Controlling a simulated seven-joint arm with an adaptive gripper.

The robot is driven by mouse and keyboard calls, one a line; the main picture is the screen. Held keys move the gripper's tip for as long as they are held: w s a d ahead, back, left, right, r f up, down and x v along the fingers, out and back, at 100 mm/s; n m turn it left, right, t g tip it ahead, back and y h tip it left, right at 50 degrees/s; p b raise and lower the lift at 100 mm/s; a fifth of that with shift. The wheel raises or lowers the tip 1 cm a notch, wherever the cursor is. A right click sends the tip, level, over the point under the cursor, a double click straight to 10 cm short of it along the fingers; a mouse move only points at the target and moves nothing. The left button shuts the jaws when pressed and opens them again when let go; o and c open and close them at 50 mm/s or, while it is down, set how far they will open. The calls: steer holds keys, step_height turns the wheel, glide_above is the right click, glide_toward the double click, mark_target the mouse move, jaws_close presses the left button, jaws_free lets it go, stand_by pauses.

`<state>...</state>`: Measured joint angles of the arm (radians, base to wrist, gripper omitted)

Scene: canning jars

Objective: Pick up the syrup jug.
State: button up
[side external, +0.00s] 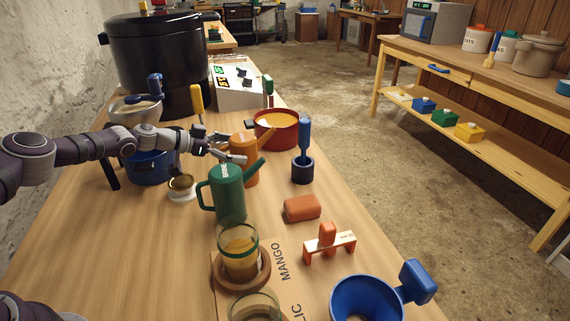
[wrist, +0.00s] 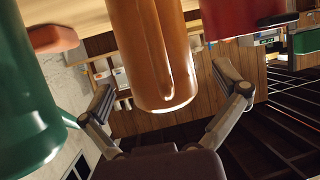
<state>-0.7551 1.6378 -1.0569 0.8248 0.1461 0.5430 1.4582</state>
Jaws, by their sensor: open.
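Two spouted jugs stand upright close together on the wooden table, and I cannot read which is labelled syrup. The orange jug (side external: 245,171) is just behind the green jug (side external: 230,195), which has its handle on the left. My gripper (side external: 232,151) is open and level with the orange jug's upper body, at its left. In the wrist view the orange jug (wrist: 155,55) appears upside down between the spread fingers of my gripper (wrist: 168,92), with no clear contact. The green jug (wrist: 28,105) is close on the left there, partly cut off.
A red pot (side external: 277,131) stands behind the orange jug. A dark blue holder (side external: 302,170) with a blue-handled tool is to the right. A blue pot (side external: 150,168) and a small jar (side external: 181,186) are left. A glass jar (side external: 239,258) and blue funnel (side external: 367,301) are in front.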

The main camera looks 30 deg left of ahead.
steer(key=shift+c, duration=0.3)
steer(key=c, duration=1.3)
steer(key=shift+o, duration=0.2)
steer(key=shift+w+r, duration=0.1)
